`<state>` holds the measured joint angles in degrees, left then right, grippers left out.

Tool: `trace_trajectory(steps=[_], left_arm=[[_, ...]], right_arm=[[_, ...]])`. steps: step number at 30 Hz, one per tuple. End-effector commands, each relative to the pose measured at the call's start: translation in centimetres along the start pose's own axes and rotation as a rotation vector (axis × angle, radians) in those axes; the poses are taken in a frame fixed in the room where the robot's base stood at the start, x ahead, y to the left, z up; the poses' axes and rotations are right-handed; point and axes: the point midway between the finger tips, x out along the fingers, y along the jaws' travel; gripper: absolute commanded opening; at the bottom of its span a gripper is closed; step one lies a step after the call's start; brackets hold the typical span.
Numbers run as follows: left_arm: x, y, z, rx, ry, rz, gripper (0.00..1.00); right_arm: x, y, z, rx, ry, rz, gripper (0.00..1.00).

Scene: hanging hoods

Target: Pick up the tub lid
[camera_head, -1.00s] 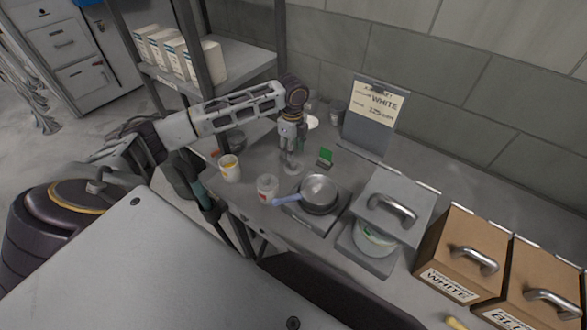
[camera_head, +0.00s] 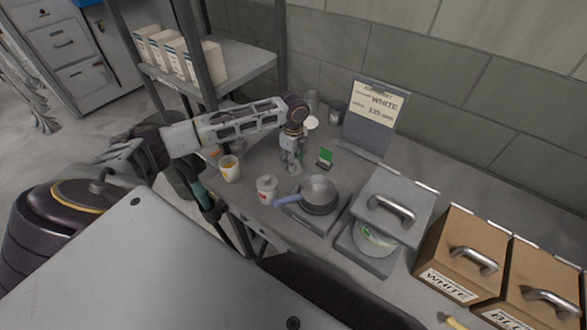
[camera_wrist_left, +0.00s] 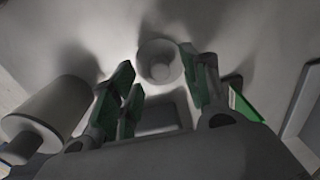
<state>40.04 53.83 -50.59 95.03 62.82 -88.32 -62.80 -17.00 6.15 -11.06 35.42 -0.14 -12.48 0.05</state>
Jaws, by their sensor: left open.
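My left gripper (camera_head: 291,166) points down over the worktop, its fingers apart and nothing held. In the left wrist view the open fingers (camera_wrist_left: 158,88) stand on either side of a small pale round piece with a raised centre (camera_wrist_left: 159,64), which looks like the tub lid. In the head view the fingers hide this piece. My right gripper is not seen.
A pan (camera_head: 320,193) with a blue handle is to the right, and a green card (camera_head: 326,156) is close beside the gripper. A grey hood (camera_head: 408,190) and brown hoods (camera_head: 462,235) stand farther right. A shelf post rises behind the arm.

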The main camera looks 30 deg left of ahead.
Motion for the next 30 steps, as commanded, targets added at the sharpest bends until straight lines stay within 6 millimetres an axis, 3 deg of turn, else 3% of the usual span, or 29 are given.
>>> trace_trajectory(steps=[7, 21, 30], left_arm=[[2.0, 0.1, 0.0, 0.001, 0.000, 0.001, 0.46], [2.1, 0.1, 0.0, 0.001, 0.000, 0.000, 0.46], [2.0, 0.1, 0.0, 0.001, 0.000, 0.000, 0.09]], right_arm=[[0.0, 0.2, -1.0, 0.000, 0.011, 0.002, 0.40], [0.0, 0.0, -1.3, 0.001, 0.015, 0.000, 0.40], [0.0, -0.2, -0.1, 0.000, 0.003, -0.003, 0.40]])
